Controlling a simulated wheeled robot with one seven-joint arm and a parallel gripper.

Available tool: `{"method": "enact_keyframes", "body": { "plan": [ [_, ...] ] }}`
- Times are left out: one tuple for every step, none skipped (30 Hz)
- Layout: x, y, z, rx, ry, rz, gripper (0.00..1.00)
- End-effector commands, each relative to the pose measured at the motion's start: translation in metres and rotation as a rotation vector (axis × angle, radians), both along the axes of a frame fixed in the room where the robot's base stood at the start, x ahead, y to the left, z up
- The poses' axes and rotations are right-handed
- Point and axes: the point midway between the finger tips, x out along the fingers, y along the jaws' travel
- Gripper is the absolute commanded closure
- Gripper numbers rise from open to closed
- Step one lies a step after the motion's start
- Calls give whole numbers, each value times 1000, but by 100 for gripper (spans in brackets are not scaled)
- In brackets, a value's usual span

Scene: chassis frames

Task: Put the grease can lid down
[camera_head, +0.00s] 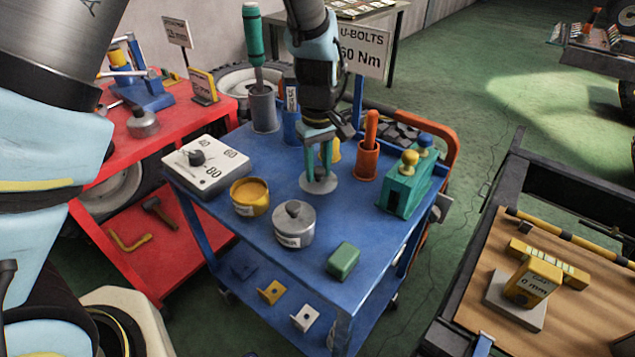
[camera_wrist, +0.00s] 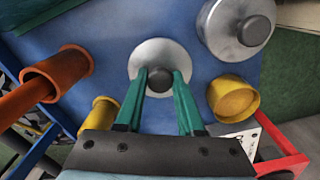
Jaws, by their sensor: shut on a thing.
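The lid (camera_head: 318,184) is a round grey disc with a dark knob, flat over the blue cart top. It also shows in the wrist view (camera_wrist: 148,52). My gripper (camera_head: 322,170) points down with its green fingers shut on the knob, which shows between the fingertips in the wrist view (camera_wrist: 160,78). I cannot tell whether the lid touches the cart top or hangs just above it. The yellow can (camera_head: 249,195), open with yellow content, stands to the left of the lid. It also shows in the wrist view (camera_wrist: 233,100).
A lidded metal pot (camera_head: 294,226) and a green block (camera_head: 343,260) stand nearer on the blue cart (camera_head: 270,246). A white dial box (camera_head: 206,167) is at the left. An orange holder (camera_head: 367,160) and a teal box (camera_head: 405,190) are at the right. Bare top lies right of the lid.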

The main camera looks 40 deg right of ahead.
Motion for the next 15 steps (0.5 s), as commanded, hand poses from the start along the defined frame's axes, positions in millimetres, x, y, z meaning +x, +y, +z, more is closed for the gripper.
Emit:
{"method": "enact_keyframes", "body": {
  "plan": [
    [0,0,-3,0,0,1,100],
    [1,0,-5,0,0,1,100],
    [1,0,-9,1,1,2,100],
    [0,1,-13,2,1,2,100],
    [1,1,-18,2,1,2,100],
    [0,1,-24,3,2,2,100],
    [0,1,-29,3,2,1,100],
    [0,1,-33,2,1,1,100],
    [0,1,-38,3,2,1,100],
    [0,1,-41,1,1,0,100],
    [0,0,-43,0,0,0,100],
    [1,0,-46,0,0,0,100],
    [0,0,-47,0,0,0,100],
    [1,0,-47,0,0,0,100],
    [1,0,-47,-1,-1,0,100]
  ]
}}
